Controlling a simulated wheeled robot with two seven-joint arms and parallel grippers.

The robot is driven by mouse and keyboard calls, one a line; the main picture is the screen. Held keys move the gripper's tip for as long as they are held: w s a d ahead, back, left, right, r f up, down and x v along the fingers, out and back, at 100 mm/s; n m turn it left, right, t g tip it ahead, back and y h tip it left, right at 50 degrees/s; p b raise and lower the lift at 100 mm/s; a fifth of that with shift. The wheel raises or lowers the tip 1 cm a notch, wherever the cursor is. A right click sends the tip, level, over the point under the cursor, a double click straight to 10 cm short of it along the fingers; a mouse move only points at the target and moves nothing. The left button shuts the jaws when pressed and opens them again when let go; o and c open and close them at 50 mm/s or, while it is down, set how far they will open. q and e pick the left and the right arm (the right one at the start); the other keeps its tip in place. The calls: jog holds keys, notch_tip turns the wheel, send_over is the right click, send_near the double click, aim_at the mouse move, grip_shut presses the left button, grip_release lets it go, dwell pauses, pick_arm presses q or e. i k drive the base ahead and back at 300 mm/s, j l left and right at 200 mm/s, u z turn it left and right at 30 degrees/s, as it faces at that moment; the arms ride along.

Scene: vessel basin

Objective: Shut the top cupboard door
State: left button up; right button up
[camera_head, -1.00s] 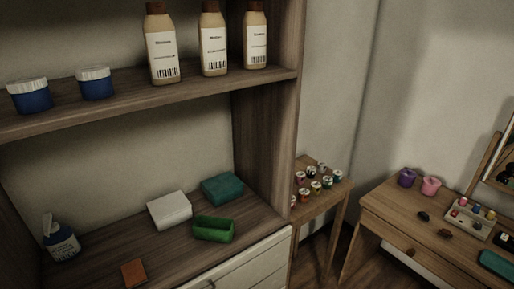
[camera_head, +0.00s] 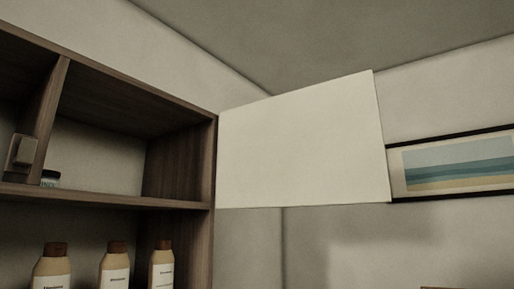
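The top cupboard door (camera_head: 303,145) is a plain white panel. It stands open, swung out to the right from the right side of the wooden cupboard (camera_head: 213,160). The top compartment (camera_head: 110,150) beside it is uncovered. Its left part holds a small jar (camera_head: 50,178) with a blue-grey body. Neither of my grippers shows in the head view, so I cannot see where they are relative to the door.
Several bottles stand on the shelf below, among them a brown-capped one (camera_head: 115,270). A framed seascape picture (camera_head: 455,163) hangs on the wall right of the door.

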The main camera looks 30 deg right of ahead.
aim_at(322, 143)
jog(key=i+l+u, duration=0.1)
jog(key=l+u, duration=1.15)
jog(key=l, duration=0.2)
jog(key=k+l, duration=0.1)
jog(key=l, duration=0.35)
jog(key=k+l, duration=0.1)
jog(key=l, duration=0.4)
jog(key=k+l+u, duration=0.1)
jog(key=l, duration=0.35)
jog(key=k+l, duration=0.1)
jog(key=l, duration=0.35)
